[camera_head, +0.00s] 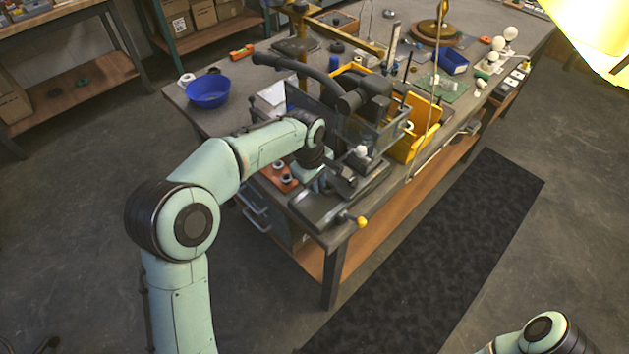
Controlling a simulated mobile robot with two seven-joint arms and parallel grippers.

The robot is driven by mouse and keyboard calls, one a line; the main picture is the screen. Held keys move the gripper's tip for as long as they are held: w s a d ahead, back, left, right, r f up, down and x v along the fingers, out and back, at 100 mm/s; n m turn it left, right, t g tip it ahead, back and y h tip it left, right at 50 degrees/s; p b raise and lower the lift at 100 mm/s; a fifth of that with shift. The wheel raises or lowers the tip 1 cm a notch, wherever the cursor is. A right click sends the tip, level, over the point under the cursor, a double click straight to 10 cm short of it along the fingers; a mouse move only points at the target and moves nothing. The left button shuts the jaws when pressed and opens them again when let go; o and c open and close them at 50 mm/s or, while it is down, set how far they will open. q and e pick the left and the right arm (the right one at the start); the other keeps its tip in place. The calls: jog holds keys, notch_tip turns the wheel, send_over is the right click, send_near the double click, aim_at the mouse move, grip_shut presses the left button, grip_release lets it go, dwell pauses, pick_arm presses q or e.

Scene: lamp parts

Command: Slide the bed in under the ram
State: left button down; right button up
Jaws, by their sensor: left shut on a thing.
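A dark press stands at the near corner of the workbench, with a long curved lever (293,66) and a black head (366,90) that carries the ram. The ram's lower end is hard to make out behind clear guard panels. The bed (322,208) is a flat dark slide at the press's near side, by the bench edge. A yellow knob (361,222) sticks out by its near end. My left gripper (344,183) reaches in from the left, low over the bed, and is shut on it; the exact grip is small and dark. My right gripper is out of view; only its arm shows.
A yellow bin (424,127) stands close behind the press, to the right. A blue bowl (207,91) sits at the bench's left. An orange tray with light pieces (280,175) lies beside my left wrist. White bulbs (497,44) stand at the far right. The floor in front is clear.

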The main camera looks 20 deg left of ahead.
pick_arm(q)
jog(key=c, duration=1.3)
grip_release()
jog(key=shift+w+d+r, duration=0.15)
jog(key=shift+w+r, duration=0.05)
jog(key=shift+w, duration=0.05)
jog(key=shift+o, duration=0.8)
jog(key=shift+f, duration=0.1)
notch_tip(320, 180, up, 13)
jog(key=s+a+p, duration=0.1)
jog(key=s, duration=0.1)
jog(key=shift+p, duration=0.4)
jog(key=shift+s, duration=0.1)
